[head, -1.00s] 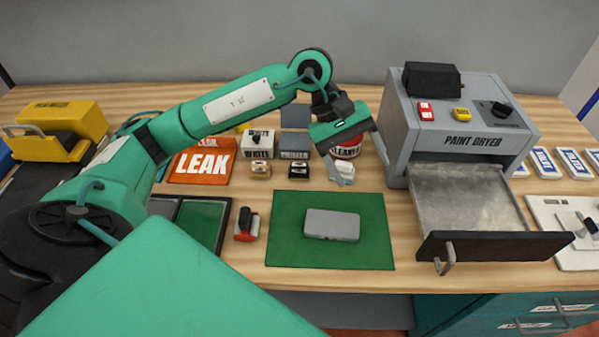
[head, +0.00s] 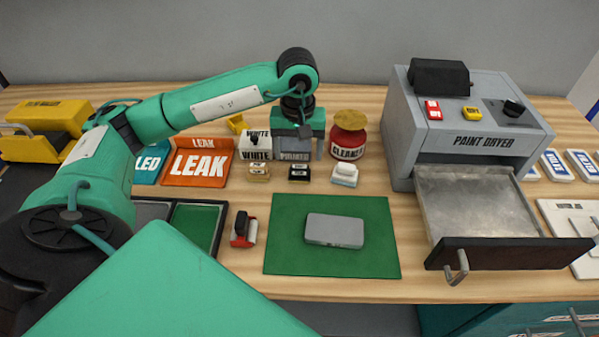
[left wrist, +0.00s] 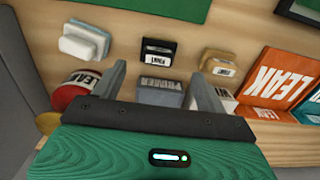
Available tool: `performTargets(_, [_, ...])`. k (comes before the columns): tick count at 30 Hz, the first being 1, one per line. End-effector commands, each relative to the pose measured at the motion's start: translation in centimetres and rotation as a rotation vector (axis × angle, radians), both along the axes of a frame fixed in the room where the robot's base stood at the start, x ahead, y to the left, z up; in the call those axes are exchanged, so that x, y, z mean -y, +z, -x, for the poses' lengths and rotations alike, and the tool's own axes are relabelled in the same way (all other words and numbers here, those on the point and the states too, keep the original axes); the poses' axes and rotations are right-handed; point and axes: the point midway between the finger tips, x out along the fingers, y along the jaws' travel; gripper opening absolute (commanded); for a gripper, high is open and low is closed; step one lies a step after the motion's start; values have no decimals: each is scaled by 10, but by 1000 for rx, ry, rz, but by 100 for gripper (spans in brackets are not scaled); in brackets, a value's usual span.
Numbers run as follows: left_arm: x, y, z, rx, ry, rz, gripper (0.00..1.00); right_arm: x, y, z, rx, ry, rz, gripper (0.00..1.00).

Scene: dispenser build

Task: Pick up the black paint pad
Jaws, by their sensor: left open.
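The black paint pad (head: 299,173) is a small dark block with a pale label, lying on the wooden table behind the green mat. In the left wrist view the black paint pad (left wrist: 158,53) shows just beyond the fingertips, in line with the gap between them. My left gripper (head: 298,155) points down, open and empty, at the grey primer box behind the pad. In the left wrist view its two fingers (left wrist: 158,72) stand apart with the primer box (left wrist: 160,92) between them in the picture. I cannot tell the exact height. My right gripper is not in view.
A tan pad (head: 259,171) lies left of the black pad, and a white sponge block (head: 344,175) lies right. The white box (head: 255,145) and red cleaner jar (head: 348,140) flank the gripper. The green mat (head: 285,260) in front holds a grey case (head: 334,231).

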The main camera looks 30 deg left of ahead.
Motion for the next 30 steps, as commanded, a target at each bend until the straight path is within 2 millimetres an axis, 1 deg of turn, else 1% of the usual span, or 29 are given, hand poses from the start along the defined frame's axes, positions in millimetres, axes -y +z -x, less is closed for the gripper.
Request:
performTargets(5, [1, -13, 1, -2, 0, 1, 75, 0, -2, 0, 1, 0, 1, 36])
performTargets(7, [3, -23, 1, -4, 0, 1, 75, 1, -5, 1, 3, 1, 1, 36])
performTargets(9, [4, -33, 1, -3, 1, 2, 75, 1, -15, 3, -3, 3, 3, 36])
performTargets(13, [4, -50, 1, -2, 2, 1, 75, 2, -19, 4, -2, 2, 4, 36])
performTargets(16, [4, -55, 1, -2, 2, 1, 75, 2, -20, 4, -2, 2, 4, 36])
performTargets(22, [4, -56, 1, 1, 1, 1, 75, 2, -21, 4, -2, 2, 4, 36])
performTargets(23, [4, -56, 1, 1, 1, 1, 71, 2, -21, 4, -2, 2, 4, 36])
performTargets(24, [4, -56, 1, 1, 1, 1, 63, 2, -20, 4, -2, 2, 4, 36])
performTargets(29, [4, -55, 1, 1, 1, 1, 31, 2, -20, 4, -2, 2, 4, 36])
performTargets(30, [4, -55, 1, 1, 1, 1, 28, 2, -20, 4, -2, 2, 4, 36])
